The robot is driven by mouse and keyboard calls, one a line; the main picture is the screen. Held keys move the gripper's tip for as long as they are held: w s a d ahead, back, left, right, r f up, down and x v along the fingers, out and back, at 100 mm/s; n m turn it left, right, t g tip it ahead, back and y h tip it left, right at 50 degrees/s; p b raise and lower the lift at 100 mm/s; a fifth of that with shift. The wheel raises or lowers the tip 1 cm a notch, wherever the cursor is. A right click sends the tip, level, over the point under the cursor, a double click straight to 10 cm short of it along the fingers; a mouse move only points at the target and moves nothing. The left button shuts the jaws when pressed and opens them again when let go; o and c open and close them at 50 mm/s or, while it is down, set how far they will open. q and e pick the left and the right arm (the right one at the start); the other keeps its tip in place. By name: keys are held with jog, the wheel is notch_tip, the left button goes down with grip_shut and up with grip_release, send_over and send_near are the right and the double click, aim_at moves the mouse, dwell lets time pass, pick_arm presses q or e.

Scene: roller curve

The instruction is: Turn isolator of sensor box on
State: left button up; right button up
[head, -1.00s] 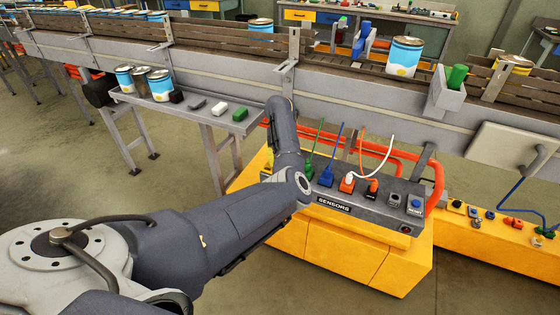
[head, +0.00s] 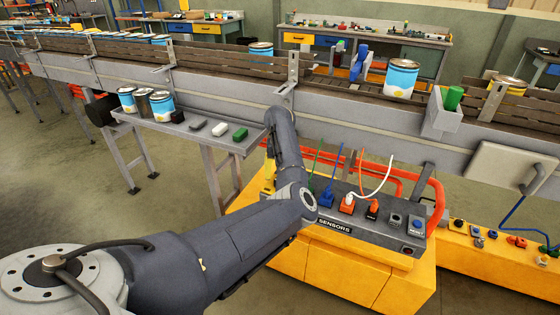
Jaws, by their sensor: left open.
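The grey sensor box (head: 352,232), labelled SENSORS, sits on a yellow base (head: 350,275) right of centre. Green, blue, orange and black plugs with cables stand in its top. At its right end are a grey switch (head: 395,220), a blue RESET button (head: 416,226) and a small dark round control (head: 408,250) on the front face. I cannot tell which is the isolator or its setting. My left arm reaches in from the left and covers the box's left end. Its gripper fingers are hidden behind the arm. My right gripper is not in view.
A conveyor (head: 340,100) with paint cans crosses behind the box. A side shelf (head: 215,142) holds cans and small blocks at left. Orange-red pipes (head: 436,200) bend around the box's back right. Another yellow control unit (head: 490,255) stands at right.

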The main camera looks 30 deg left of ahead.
pick_arm(q)
notch_tip(320, 180, up, 8)
dwell(0.4)
jog(key=shift+f, duration=0.2)
